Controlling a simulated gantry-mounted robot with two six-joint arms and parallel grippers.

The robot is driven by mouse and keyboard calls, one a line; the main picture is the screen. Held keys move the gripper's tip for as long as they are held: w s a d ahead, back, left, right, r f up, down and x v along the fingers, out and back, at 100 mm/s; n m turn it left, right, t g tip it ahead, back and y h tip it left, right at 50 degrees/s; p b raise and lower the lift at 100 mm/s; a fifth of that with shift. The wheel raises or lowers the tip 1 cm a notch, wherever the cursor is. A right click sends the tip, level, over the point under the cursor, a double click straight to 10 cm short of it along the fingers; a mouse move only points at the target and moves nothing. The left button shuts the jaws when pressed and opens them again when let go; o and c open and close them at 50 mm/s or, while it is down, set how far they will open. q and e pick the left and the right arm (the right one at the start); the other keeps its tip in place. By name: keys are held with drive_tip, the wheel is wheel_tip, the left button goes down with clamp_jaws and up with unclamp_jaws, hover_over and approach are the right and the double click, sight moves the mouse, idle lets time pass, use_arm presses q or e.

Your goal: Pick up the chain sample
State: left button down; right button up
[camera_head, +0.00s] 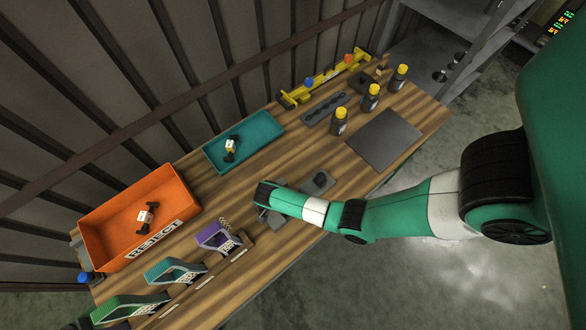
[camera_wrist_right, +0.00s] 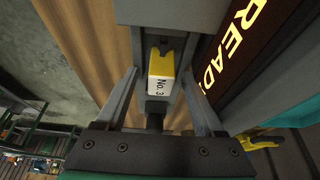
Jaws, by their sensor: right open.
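A small part (camera_wrist_right: 159,78) with a yellow top and a white label reading "No. 3" lies between the fingers of my right gripper (camera_wrist_right: 160,85) in the right wrist view. A gap shows on each side, and the fingers are open. I cannot tell whether this part is the chain sample. In the head view my right gripper (camera_head: 266,208) is low over the table's front middle, and the arm hides what is under it. A yellow, white and black part (camera_head: 230,149) lies in the teal tray (camera_head: 262,144).
An orange REJECT bin (camera_head: 184,195) holds a black-and-white part (camera_head: 145,217). Purple (camera_head: 213,236) and teal (camera_head: 172,270) devices line the front edge. Several yellow-capped bottles (camera_head: 371,97) and a grey plate (camera_head: 385,138) are at right. A lit READY panel (camera_wrist_right: 232,45) is close beside the gripper.

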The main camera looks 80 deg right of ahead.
drive_tip(key=shift+c, duration=0.3)
clamp_jaws()
drive_tip(key=shift+r, duration=0.1)
wheel_tip(320, 180, up, 18)
drive_tip(key=p, duration=0.9)
